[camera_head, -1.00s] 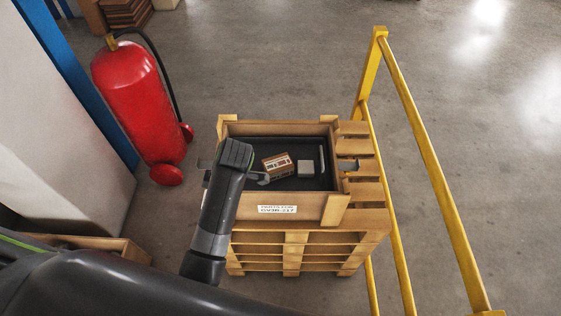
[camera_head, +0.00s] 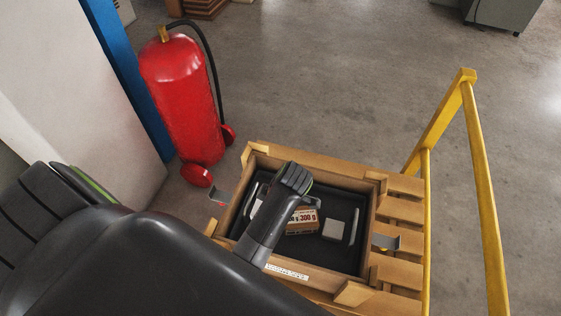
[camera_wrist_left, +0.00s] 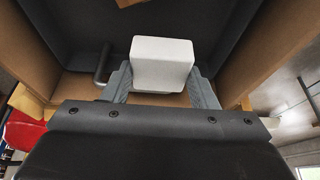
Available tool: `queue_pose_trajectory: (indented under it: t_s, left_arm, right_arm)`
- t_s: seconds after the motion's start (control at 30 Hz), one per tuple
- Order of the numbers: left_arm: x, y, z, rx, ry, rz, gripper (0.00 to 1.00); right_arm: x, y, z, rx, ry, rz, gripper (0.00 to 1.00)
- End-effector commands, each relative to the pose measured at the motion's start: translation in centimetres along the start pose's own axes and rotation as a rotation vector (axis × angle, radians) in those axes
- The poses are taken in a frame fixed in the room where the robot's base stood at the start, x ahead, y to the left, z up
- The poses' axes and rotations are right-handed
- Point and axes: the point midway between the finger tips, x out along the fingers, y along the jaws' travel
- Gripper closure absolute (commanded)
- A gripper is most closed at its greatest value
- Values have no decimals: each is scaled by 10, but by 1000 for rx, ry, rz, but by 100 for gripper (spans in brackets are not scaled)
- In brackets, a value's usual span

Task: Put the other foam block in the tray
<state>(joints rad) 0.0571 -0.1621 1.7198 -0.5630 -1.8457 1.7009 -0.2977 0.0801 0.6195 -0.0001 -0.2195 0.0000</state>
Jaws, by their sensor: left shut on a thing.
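My left gripper (camera_wrist_left: 162,82) is shut on a white foam block (camera_wrist_left: 164,62), which sits between its two fingers in the left wrist view. In the head view my left arm reaches over the black tray (camera_head: 342,261), and its wrist hides the fingers. A small pale patch (camera_head: 256,206) beside the wrist appears to be the held block. Another pale foam block (camera_head: 333,229) lies in the tray, right of a brown box (camera_head: 302,222) marked 300 g. I cannot tell whether the held block touches the tray floor. My right gripper is not in view.
The tray sits inside a wooden crate (camera_head: 308,160) with raised walls, on slatted wood. A yellow rail (camera_head: 481,180) stands to the right. A red fire extinguisher (camera_head: 183,95) stands behind left. Open grey floor lies beyond.

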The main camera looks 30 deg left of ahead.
Motion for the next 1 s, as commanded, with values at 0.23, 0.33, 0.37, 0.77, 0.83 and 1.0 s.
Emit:
queue_pose_trajectory:
  t_s: [0.23, 0.33, 0.37, 0.77, 0.83, 1.0]
  left_arm:
    - [23, 1, 10, 0, 0, 1, 78]
    - [31, 0, 13, 0, 1, 0, 78]
    - [35, 0, 14, 1, 1, -1, 78]
    - [62, 1, 26, -1, -2, 3, 78]
    - [62, 1, 26, -2, -2, 3, 78]
    - [62, 1, 26, -1, -2, 2, 43]
  right_arm:
    - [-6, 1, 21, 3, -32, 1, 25]
    - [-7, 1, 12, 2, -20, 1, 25]
    - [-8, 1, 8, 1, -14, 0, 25]
    - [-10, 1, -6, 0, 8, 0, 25]
    - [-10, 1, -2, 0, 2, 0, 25]
    - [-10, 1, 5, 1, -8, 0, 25]
